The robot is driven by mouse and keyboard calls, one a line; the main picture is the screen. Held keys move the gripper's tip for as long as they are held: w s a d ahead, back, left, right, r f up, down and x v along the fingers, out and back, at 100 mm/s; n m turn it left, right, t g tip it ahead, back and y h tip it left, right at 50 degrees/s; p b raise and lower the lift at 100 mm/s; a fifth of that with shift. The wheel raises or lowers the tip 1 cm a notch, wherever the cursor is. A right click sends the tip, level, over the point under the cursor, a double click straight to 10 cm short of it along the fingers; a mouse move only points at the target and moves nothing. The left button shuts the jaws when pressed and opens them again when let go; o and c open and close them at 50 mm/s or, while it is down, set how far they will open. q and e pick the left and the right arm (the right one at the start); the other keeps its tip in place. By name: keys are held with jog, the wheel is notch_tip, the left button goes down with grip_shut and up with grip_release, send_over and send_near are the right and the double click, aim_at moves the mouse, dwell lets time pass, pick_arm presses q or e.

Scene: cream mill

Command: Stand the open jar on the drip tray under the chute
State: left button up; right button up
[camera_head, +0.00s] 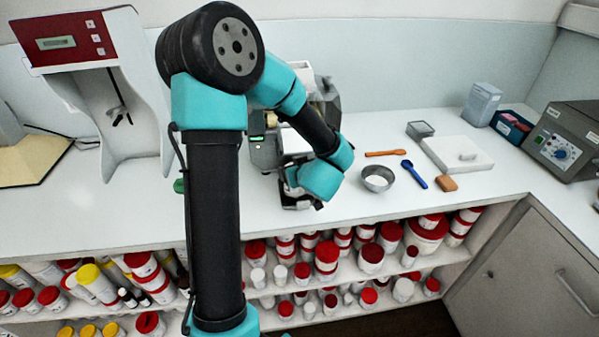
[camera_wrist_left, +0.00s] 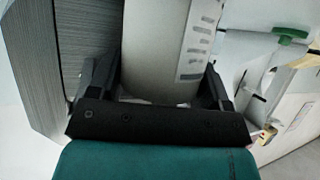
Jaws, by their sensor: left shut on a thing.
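My left gripper (camera_wrist_left: 156,82) is shut on the jar (camera_wrist_left: 157,40), a pale cylinder with grey print down one side, in the left wrist view. One dark finger lies on each side of it. The jar's mouth does not show, and whether it touches anything below cannot be told. In the head view my left gripper (camera_head: 297,197) is in front of the mill (camera_head: 327,100), and my arm hides most of the jar and the mill. The chute and the drip tray cannot be made out there. A grey ridged surface (camera_wrist_left: 35,55) lies close beside the jar. My right gripper is not in view.
A steel bowl (camera_head: 377,179), a blue spoon (camera_head: 414,174) and an orange spatula (camera_head: 385,153) lie right of the gripper. A white slab (camera_head: 457,155) is farther right. A red-fronted machine (camera_head: 85,42) stands left. Shelves of jars lie below the counter's front edge.

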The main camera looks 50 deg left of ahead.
pick_arm(q)
jog(key=shift+w+d+f, duration=0.2)
jog(key=shift+w+f, duration=0.3)
jog(key=shift+w, duration=0.3)
jog(key=shift+f, duration=0.25)
jog(key=shift+f, duration=0.1)
jog(key=o, duration=1.1)
jog(key=shift+s+d+r, duration=0.1)
jog(key=shift+d+r, duration=0.05)
jog(key=shift+r, duration=0.05)
jog(key=v, duration=1.1)
jog(key=shift+s+d+r, duration=0.1)
jog(key=shift+d, duration=0.15)
